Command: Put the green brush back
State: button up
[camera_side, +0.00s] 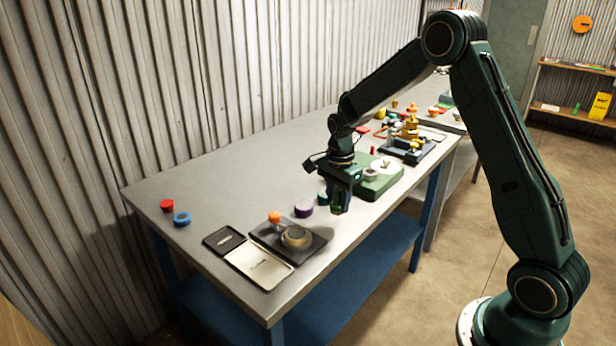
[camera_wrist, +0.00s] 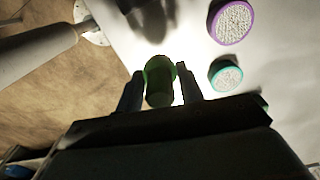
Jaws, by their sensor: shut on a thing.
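The green brush (camera_wrist: 159,82) is between the two fingers of my gripper (camera_wrist: 159,90) in the wrist view, and the fingers are shut on it. In the side view my gripper (camera_side: 340,203) points down near the table's front edge, and the brush is mostly hidden there. A teal-rimmed round piece (camera_wrist: 226,76) and a larger purple-rimmed one (camera_wrist: 230,22), both with pale textured tops, stand on the table to the right of the brush in the wrist view. In the side view the purple piece (camera_side: 303,208) and the teal piece (camera_side: 322,197) are left of my gripper.
A dark tray (camera_side: 318,243) with a round piece lies front left, beside a pale plate (camera_side: 262,268) and an orange knob (camera_side: 274,217). Red (camera_side: 167,204) and blue (camera_side: 181,219) pieces sit far left. The table's back middle is clear.

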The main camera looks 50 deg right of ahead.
aim_at(337, 213)
jog(key=shift+f, duration=2.1)
jog(key=shift+f, duration=0.1)
jog(key=o, duration=1)
notch_tip(337, 213, up, 12)
jog(key=shift+f, duration=0.15)
jog(key=shift+r, duration=0.3)
